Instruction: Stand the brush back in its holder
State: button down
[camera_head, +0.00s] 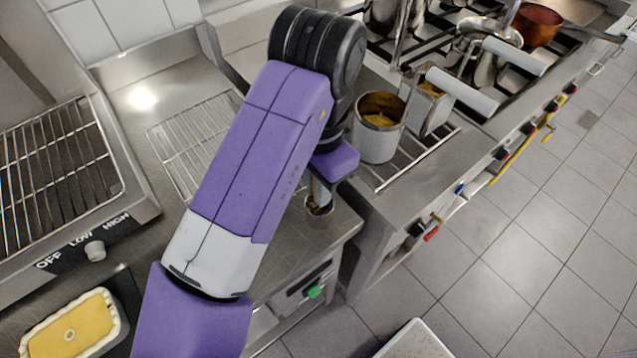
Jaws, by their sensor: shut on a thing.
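My gripper (319,188) points down at the front right corner of the steel counter, below my purple wrist. It is shut on the brush, which is mostly hidden by the fingers and my arm. A small round metal cup, which looks like the holder (319,207), stands directly beneath the fingers near the counter's front edge. The lower end of what I hold appears at or inside the cup's mouth. I cannot tell whether it touches the cup or how upright it is.
A steel pot (378,140) with yellow contents stands right of my gripper, beside a square container (431,108). A stove with pans lies behind. A wire rack (188,150) is left of my arm. A pie (72,330) sits at lower left. Tiled floor is open at right.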

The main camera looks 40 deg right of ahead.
jog(key=c, duration=1.3)
grip_release()
jog(key=shift+c, duration=0.2)
jog(key=shift+r, duration=0.1)
notch_tip(320, 180, up, 8)
jog(key=shift+f+p, duration=0.2)
jog(key=shift+p, duration=0.1)
jog(key=shift+d, duration=0.1)
